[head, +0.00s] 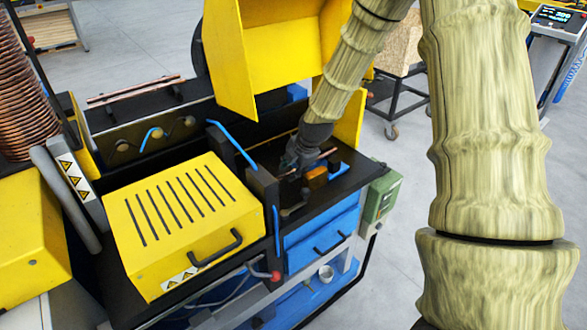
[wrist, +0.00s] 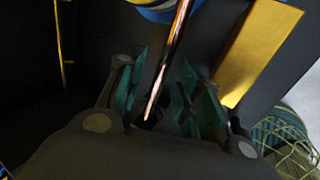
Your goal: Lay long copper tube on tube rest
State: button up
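My gripper (head: 303,152) is down at the black machine top, right of the yellow slotted cover. A copper tube (wrist: 171,60) runs between its two green-padded fingers (wrist: 160,85) in the wrist view. The fingers stand apart, with a gap showing on each side of the tube. A short piece of this tube (head: 328,153) shows beside the gripper in the head view; the rest of it is hidden. Other copper tubes (head: 135,90) lie across dark supports at the back left. I cannot tell for sure whether those supports are the tube rest.
The yellow slotted cover (head: 180,215) and a dark post with a blue edge (head: 263,190) stand left of the gripper. A raised yellow hood (head: 270,45) is behind it. An orange block (head: 317,178) sits close by. A copper coil (head: 22,90) stands far left.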

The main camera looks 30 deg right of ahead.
jog(key=shift+s, duration=0.15)
jog(key=v, duration=1.1)
jog(key=shift+r, duration=0.4)
jog(key=shift+s+d, duration=0.1)
jog(key=shift+s, duration=0.05)
dwell(0.4)
